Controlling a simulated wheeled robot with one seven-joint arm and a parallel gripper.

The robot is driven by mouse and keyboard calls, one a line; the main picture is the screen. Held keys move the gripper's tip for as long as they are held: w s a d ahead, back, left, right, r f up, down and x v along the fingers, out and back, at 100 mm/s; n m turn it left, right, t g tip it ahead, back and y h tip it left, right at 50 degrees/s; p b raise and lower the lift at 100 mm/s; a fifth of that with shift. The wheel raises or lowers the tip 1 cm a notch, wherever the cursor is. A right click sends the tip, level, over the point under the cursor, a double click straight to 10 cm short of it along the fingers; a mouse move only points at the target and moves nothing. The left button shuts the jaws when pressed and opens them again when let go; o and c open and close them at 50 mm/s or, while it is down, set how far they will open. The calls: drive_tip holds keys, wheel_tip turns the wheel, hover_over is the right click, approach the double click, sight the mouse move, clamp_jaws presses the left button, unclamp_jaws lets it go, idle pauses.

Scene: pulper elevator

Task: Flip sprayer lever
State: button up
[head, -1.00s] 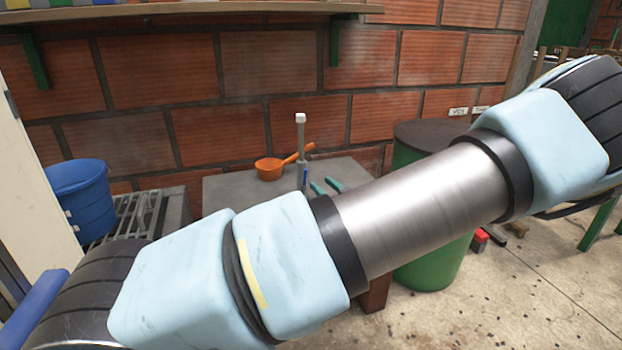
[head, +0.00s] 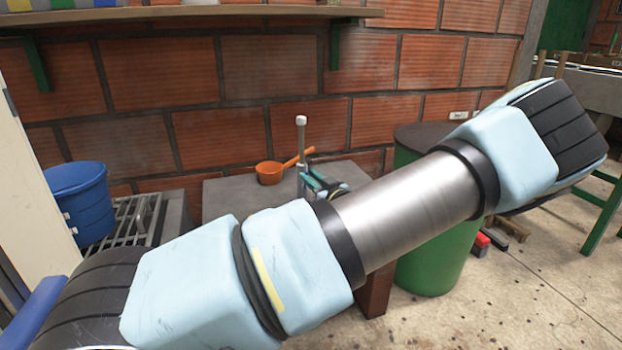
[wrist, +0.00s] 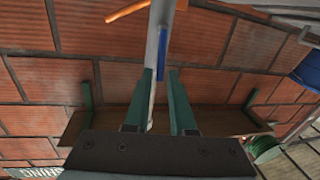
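The sprayer shows in the head view as a slim upright post with a white top (head: 301,120) on the grey table. In the wrist view its pale post (wrist: 153,45) runs down beside the left finger. The blue lever (wrist: 164,52) lies close along the post, its tip near the gap between my fingers. My gripper (wrist: 161,72) has two green fingers held apart, with no grip visible. In the head view my gripper (head: 318,179) is right at the sprayer, partly covering it. The sprayer's lower part is hidden behind my arm.
An orange ladle (head: 270,173) lies on the grey table (head: 222,200) behind the sprayer. A blue bucket (head: 78,195) stands on a metal rack at the left. A green barrel (head: 435,260) stands at the right. A brick wall is close behind, with a shelf (head: 180,13) above.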

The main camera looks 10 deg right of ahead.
clamp_jaws()
drive_tip(key=g+p, duration=0.1)
drive_tip(key=p, duration=0.1)
drive_tip(key=w+r+g+p, duration=0.1)
drive_tip(key=p, duration=0.2)
drive_tip(key=shift+w+a+g+h, duration=0.1)
drive_tip(key=shift+g+h, duration=0.2)
drive_tip(key=shift+h, duration=0.1)
drive_tip(key=shift+f+m, duration=0.1)
drive_tip(key=shift+m, duration=0.2)
drive_tip(key=shift+o, duration=1.8)
unclamp_jaws()
